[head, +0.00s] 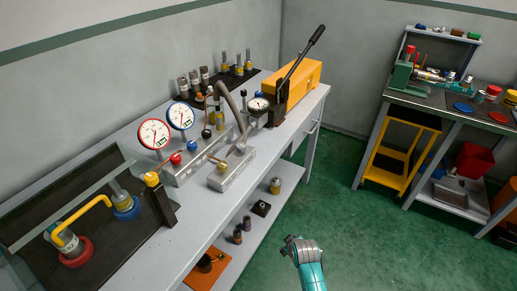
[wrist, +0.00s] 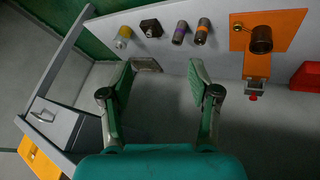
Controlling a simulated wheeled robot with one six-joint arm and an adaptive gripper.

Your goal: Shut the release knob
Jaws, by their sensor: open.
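A yellow hand pump (head: 300,84) with a long black lever stands at the far end of the grey bench. A small dial gauge (head: 259,104) sits at its near end. No release knob can be singled out with certainty there. Small red (head: 175,158), blue (head: 192,145) and yellow (head: 222,165) knobs sit on the metal blocks in mid-bench. My gripper (head: 292,241) is in front of the bench, over the green floor, apart from the pump and knobs. In the wrist view my gripper (wrist: 161,72) is open and empty, facing the lower shelf.
The lower shelf (wrist: 225,75) holds several small cylinders, a black block (wrist: 151,28) and an orange plate (wrist: 292,30) with a brown cup. Red-rimmed (head: 154,134) and blue-rimmed (head: 181,116) gauges stand up from the bench. A second workbench is at right; green floor between is free.

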